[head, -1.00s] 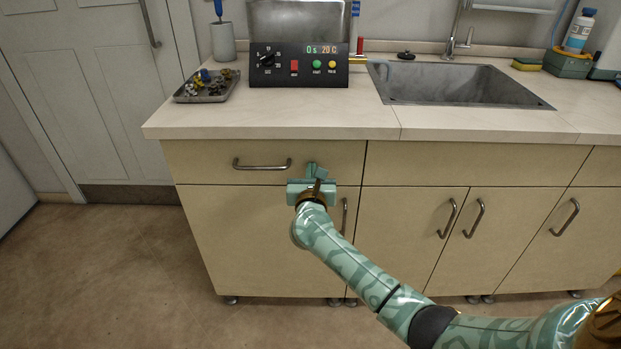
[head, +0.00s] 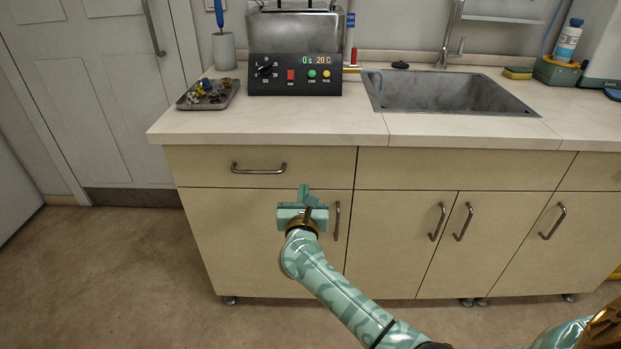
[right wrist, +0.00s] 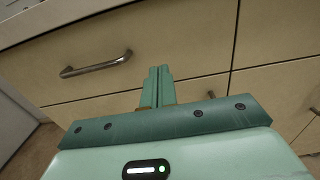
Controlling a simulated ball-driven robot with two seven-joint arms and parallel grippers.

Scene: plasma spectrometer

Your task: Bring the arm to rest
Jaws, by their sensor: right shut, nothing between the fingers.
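My right gripper (head: 304,192) is in front of the cabinet (head: 225,225), below the counter edge and to the right of the drawer handle (head: 258,168). In the right wrist view its two fingers (right wrist: 157,85) are together with nothing between them. They stand apart from the drawer handle, which is at the left there. My right arm (head: 330,285) reaches in from the lower right of the head view. My left gripper is not in view.
On the counter (head: 280,128) stand a tray of small parts (head: 208,97), a black control box with a display (head: 295,75) and a grey cup (head: 224,52). A sink (head: 445,92) is to the right. Open floor (head: 110,270) lies at the left.

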